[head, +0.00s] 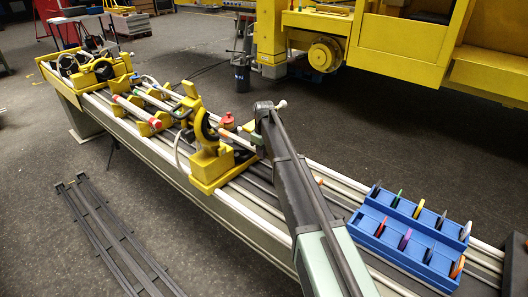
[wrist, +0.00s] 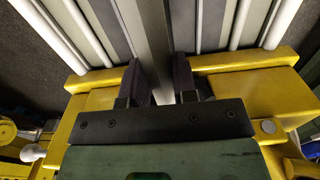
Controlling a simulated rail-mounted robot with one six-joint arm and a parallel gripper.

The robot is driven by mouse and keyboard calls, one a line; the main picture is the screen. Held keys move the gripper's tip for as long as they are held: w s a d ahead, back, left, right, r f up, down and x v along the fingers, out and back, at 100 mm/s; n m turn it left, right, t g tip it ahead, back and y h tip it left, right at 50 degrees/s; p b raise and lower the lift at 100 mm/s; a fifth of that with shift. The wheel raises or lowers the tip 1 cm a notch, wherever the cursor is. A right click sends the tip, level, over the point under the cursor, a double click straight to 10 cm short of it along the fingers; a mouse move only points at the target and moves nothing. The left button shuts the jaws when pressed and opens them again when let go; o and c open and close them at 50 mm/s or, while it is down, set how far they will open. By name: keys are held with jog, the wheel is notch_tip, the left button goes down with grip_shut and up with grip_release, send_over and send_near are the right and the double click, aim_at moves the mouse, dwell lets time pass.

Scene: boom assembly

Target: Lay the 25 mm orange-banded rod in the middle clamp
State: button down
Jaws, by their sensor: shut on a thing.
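In the wrist view my gripper (wrist: 165,85) has its two dark fingers on either side of a long grey bar or rod (wrist: 156,40). The jaws are closed on it, but no orange band shows, so I cannot tell which rod it is. In the head view my arm hides the gripper's fingers. A small orange spot (head: 319,181) shows just right of my arm. Yellow clamps stand along the bench: a near one with a black ring (head: 210,160), smaller ones in the middle (head: 152,123), and a far one (head: 100,70). I cannot tell which is the middle clamp.
A blue rack (head: 405,244) with several coloured discs stands on the right end of the bench. Pale rails (head: 340,185) run along the bench. Red-tipped parts (head: 155,125) rise near the small clamps. A dark frame (head: 110,240) lies on the floor. Large yellow machinery (head: 400,45) stands behind.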

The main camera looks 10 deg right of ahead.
jog(key=shift+f+b, duration=0.3)
jog(key=shift+f, duration=0.15)
jog(key=c, duration=0.8)
grip_release()
jog(key=shift+r, duration=0.15)
